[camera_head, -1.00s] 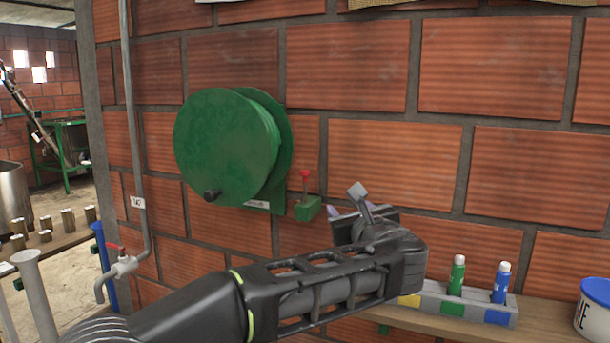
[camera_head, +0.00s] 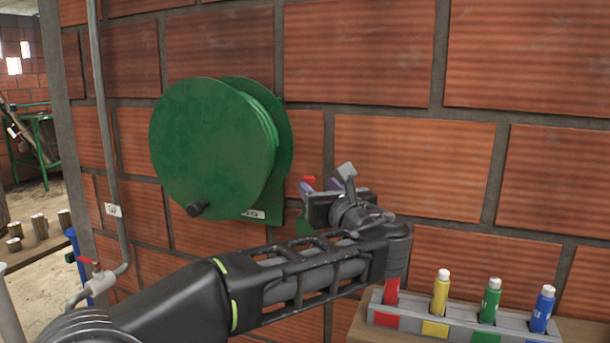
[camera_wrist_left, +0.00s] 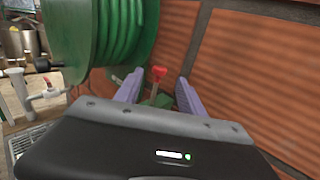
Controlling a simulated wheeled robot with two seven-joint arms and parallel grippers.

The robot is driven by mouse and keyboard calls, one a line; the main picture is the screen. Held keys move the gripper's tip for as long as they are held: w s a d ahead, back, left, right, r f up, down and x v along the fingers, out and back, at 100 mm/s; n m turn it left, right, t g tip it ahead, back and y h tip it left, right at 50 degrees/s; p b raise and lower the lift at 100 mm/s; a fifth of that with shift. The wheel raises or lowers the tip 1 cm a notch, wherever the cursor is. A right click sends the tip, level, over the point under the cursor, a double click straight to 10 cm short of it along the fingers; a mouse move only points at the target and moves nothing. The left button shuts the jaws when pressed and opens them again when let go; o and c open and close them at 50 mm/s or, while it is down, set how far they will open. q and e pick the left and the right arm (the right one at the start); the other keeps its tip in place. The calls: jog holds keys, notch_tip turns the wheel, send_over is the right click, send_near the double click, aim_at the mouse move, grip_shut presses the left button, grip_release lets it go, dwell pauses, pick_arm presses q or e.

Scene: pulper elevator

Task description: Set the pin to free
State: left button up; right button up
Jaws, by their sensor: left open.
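The pin has a red head (camera_head: 308,180), partly hidden behind my left gripper in the head view. Its red head (camera_wrist_left: 158,73) also shows in the left wrist view, above a green block (camera_wrist_left: 159,100) beside the reel. My left gripper (camera_head: 325,182) is open, its two purple fingers spread. In the left wrist view my left gripper (camera_wrist_left: 160,80) has the red head between its fingertips, a little nearer the left one, with gaps on both sides. I cannot tell whether the fingers reach around it in depth. The right gripper is not in view.
A green hose reel (camera_head: 212,145) with a dark crank knob (camera_head: 198,209) is on the brick wall, left of the pin. A grey rack (camera_head: 455,328) with coloured bottles stands at lower right. A grey pipe with a red-handled tap (camera_head: 97,280) runs along the left.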

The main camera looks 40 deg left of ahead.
aim_at(310, 179)
pick_arm(q)
jog(key=shift+w+a, duration=0.1)
jog(key=shift+a, duration=0.1)
jog(key=p+x, duration=0.2)
jog(key=x, duration=0.5)
jog(key=shift+w+a, duration=0.15)
jog(key=shift+c, duration=0.2)
grip_shut()
dwell(1.1)
